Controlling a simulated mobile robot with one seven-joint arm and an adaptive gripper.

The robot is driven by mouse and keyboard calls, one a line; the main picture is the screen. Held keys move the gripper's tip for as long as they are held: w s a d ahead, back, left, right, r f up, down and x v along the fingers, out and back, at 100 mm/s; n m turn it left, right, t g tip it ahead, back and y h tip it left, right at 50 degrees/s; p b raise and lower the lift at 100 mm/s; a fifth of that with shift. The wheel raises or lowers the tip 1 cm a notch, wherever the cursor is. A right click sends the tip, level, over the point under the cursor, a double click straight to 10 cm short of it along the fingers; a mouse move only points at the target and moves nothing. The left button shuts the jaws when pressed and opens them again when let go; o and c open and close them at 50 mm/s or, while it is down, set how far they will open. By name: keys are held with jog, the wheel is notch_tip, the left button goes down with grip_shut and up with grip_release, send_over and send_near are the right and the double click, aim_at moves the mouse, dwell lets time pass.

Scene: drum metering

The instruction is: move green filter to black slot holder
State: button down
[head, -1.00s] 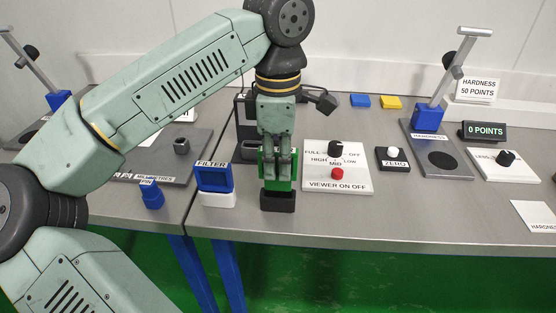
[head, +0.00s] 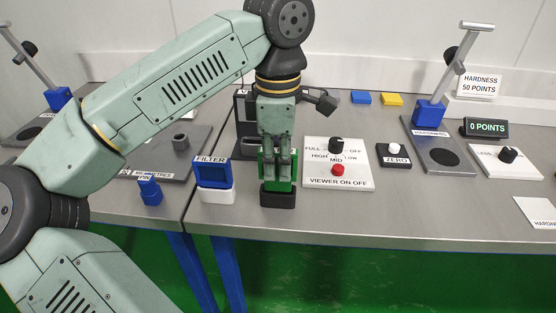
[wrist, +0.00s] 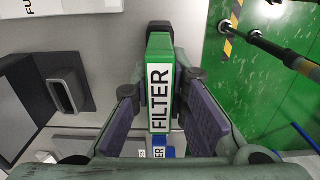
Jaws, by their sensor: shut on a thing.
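The green filter (head: 267,170) is upright in the head view, with its lower end at the black slot holder (head: 278,198). It looks at least partly inside the slot, but the depth is hard to tell. My gripper (head: 278,172) is above the holder and shut on the filter, its fingers covering part of the filter's front. In the wrist view, the filter's white FILTER label (wrist: 159,96) faces the camera between my two finger pads. A bit of the black holder (wrist: 160,27) shows beyond the filter's far end.
A blue filter (head: 213,174) stands in a white holder just left. The white viewer panel (head: 355,183) with knob and red button is close on the right. A dark viewer stand (head: 243,125) is behind my gripper. The table's front edge is near.

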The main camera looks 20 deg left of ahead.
aim_at(278, 150)
jog(key=shift+f+b, duration=1.05)
jog(key=shift+f, duration=0.4)
jog(key=c, duration=1.5)
grip_release()
jog(key=shift+r, duration=3.8)
